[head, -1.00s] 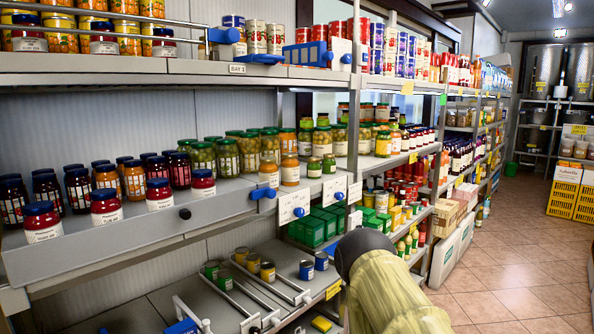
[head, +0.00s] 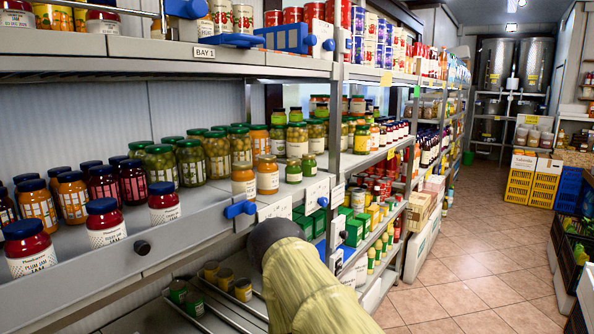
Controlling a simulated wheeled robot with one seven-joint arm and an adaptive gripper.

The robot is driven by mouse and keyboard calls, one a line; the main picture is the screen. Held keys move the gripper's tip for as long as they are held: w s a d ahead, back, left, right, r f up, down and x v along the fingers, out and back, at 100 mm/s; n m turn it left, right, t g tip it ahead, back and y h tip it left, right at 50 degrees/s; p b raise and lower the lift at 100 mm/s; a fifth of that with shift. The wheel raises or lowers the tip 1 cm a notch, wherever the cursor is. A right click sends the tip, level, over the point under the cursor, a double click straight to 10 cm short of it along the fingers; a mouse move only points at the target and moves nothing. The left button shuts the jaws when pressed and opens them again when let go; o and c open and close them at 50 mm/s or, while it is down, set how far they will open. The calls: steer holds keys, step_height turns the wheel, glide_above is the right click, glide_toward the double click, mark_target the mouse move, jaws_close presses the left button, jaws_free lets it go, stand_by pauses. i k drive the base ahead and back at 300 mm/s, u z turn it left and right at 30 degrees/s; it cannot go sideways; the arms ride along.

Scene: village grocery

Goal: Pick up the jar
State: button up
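Several jars stand on the middle shelf (head: 215,205), and I cannot tell which one is meant. At its front left edge are red jam jars with blue lids: a plum jam jar (head: 30,250), a second jar (head: 105,223) and a third (head: 163,203). Behind them stand dark jars and orange jars (head: 37,203). My gripper is not in view. Only my arm shows, at the lower middle in front of the shelving, and it hides part of the lower shelf.
An upper shelf (head: 160,50) with cans overhangs the jars. Blue clips (head: 240,209) and tags stick out from the shelf edge. Small cans (head: 210,272) stand on the lower shelf. The tiled aisle (head: 480,250) is clear on the right; crates (head: 532,180) stand farther back.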

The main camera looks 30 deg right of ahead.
mark_target(292, 170)
steer(key=z, duration=0.45)
steer(key=i, duration=0.5)
steer(key=z, duration=0.5)
